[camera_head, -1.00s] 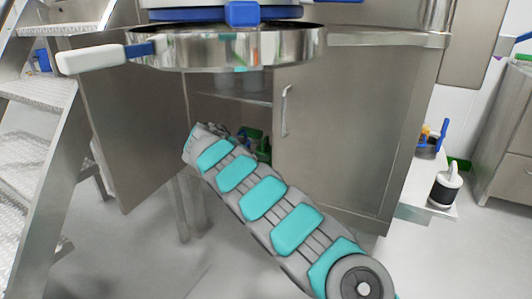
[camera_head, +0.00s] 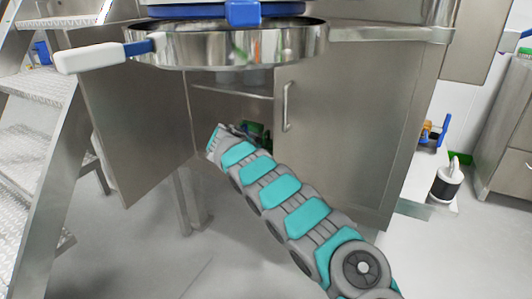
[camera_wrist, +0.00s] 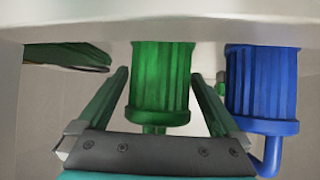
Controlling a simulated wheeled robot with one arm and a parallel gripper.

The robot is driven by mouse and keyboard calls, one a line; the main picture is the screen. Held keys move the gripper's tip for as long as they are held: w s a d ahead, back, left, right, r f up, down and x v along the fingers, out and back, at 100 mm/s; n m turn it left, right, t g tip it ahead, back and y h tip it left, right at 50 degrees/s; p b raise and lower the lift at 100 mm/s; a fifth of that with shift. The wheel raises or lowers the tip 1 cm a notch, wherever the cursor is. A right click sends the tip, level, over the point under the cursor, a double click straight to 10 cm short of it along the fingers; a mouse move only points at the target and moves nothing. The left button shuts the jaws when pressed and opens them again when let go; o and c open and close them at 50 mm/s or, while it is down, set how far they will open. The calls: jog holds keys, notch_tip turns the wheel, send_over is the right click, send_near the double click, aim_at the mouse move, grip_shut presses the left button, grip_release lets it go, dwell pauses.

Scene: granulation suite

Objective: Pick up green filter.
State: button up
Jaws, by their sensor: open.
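The green filter (camera_wrist: 160,78), a ribbed cylinder with a narrower lower end, stands out in the middle of the wrist view. My gripper (camera_wrist: 160,74) is open, with one finger on each side of the filter in the picture and visible gaps. I cannot tell how far ahead of the fingers the filter is. In the head view my arm reaches into the open cabinet, and a bit of green (camera_head: 254,129) shows beside its end. The gripper itself is hidden there.
A blue ribbed filter (camera_wrist: 262,85) is close to the right of the green one. A dark green object (camera_wrist: 65,55) is at left. A pale edge (camera_wrist: 160,25) runs across the top. The cabinet's left door (camera_head: 135,125) is open; its right door (camera_head: 335,125) borders the opening.

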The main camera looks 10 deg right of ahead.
jog(key=shift+c, duration=0.4)
jog(key=c, duration=1.1)
jog(key=shift+c, duration=0.2)
